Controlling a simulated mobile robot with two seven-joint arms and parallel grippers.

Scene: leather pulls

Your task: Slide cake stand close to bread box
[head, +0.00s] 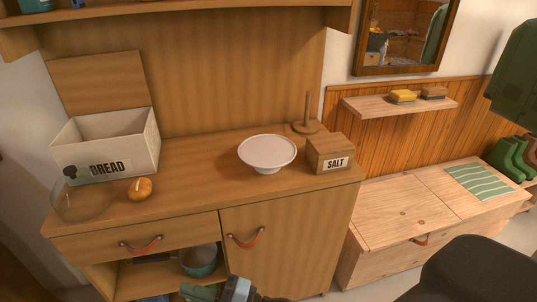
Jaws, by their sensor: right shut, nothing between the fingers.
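The white cake stand (267,152) stands upright on the wooden counter, right of the middle, beside the salt box. The bread box (138,153), cream with a BREAD label, stands at the counter's left end. A wide stretch of counter lies between them. My right gripper (236,287) is only partly in view at the bottom edge, low in front of the cabinet, far below the cake stand and touching neither it nor the bread box. It is shut and empty. My left gripper is not in view.
A wooden SALT box (329,154) and an upright wooden holder (306,122) stand right of and behind the cake stand. A clear dome (85,203) and a small orange item (140,188) sit before the bread box. The counter's middle (195,165) is clear.

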